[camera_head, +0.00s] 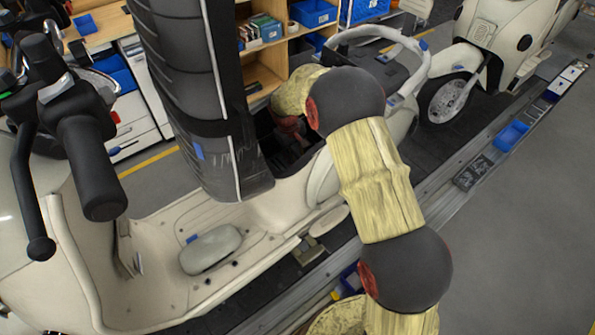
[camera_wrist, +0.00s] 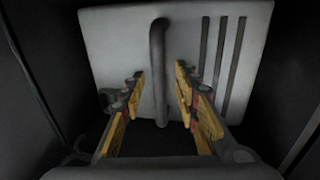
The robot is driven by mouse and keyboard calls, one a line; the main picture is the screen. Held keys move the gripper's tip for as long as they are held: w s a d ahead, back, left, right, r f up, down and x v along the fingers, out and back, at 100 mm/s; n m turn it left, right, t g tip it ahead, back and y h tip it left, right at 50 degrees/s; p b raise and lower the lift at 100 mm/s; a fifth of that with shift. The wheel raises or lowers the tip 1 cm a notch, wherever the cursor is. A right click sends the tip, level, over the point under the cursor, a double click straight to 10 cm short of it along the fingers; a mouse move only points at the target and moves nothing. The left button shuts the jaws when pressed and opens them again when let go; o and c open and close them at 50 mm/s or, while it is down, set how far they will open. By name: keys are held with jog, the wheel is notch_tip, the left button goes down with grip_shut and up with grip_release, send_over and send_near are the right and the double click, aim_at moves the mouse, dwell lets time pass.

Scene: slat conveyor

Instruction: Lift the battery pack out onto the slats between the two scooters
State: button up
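The battery pack (camera_wrist: 115,45) is a pale block with a dark bar handle (camera_wrist: 157,50) and dark stripes, seen in the wrist view inside a dark compartment. My gripper (camera_wrist: 158,74) is open, with one yellow-padded finger on each side of the handle and gaps between. Whether a finger touches the pack I cannot tell. In the head view my arm reaches into the opening (camera_head: 283,150) under the raised seat (camera_head: 190,80) of the near cream scooter (camera_head: 160,250); gripper and pack are hidden there. The second scooter (camera_head: 495,40) stands at upper right. Dark slats (camera_head: 432,152) lie between the scooters.
A metal rail (camera_head: 440,190) edges the slats, with a blue bin (camera_head: 511,136) and a dark tray (camera_head: 472,172) on it. A grab rail (camera_head: 415,75) curves behind the near scooter's opening. Shelves with blue bins (camera_head: 313,13) stand behind. The right floor is clear.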

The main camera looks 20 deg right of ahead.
jog(key=shift+c, duration=0.5)
grip_shut()
dwell(0.5)
jog(key=shift+w+r, duration=0.1)
jog(key=shift+w, duration=0.05)
